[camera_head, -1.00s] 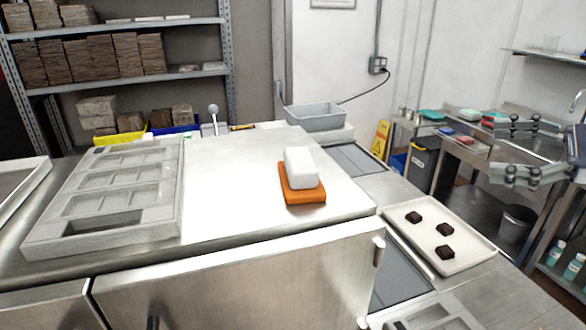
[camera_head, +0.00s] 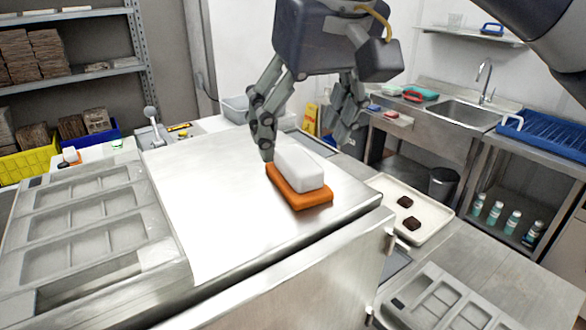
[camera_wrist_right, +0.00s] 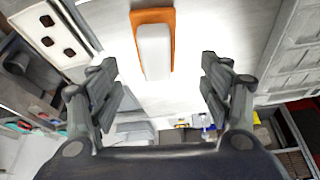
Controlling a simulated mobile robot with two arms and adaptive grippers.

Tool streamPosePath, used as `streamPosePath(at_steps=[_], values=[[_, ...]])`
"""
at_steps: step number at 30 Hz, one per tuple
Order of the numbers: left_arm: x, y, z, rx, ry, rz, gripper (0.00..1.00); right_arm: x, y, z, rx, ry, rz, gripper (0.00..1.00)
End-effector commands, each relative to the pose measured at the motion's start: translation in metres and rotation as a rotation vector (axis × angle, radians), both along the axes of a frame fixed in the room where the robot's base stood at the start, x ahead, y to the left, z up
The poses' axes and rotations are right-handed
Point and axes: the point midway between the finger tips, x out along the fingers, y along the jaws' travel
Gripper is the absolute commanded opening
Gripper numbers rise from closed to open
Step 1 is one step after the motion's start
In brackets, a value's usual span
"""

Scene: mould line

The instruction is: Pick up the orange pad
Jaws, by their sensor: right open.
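The orange pad (camera_head: 309,199) lies flat on the steel worktop near its right edge. A white block (camera_head: 299,169) rests on top of it and hides most of its upper face. In the right wrist view the orange pad (camera_wrist_right: 152,16) shows around the white block (camera_wrist_right: 156,50), beyond and between the fingertips. My right gripper (camera_head: 304,142) is open and empty, above and just behind the pad, with its fingers spread wide. It also shows in the right wrist view (camera_wrist_right: 160,65). My left gripper is not in view.
A grey mould (camera_head: 82,221) stands left on the worktop. A cream tray (camera_head: 425,231) with dark pieces sits at the right on a lower surface. A grey bin (camera_head: 237,108) stands behind. The worktop left of the pad is clear.

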Motion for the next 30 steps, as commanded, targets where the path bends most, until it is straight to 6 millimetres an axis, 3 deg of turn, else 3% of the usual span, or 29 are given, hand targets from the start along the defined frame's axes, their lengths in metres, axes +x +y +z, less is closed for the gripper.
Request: streamPosePath(at_steps=[8,16,25,26,30], values=[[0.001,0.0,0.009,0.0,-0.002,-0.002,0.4,0.009,0.001,-0.021,0.003,0.003,-0.002,0.72],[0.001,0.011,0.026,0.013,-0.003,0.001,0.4,0.021,0.002,-0.057,0.004,0.002,-0.001,0.72],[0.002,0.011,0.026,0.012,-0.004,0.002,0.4,0.024,0.003,-0.065,0.007,0.001,-0.003,0.72],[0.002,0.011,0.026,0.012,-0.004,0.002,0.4,0.024,0.003,-0.065,0.007,0.001,-0.003,0.69],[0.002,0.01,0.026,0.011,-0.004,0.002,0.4,0.024,0.003,-0.065,0.007,0.001,-0.003,0.38]])
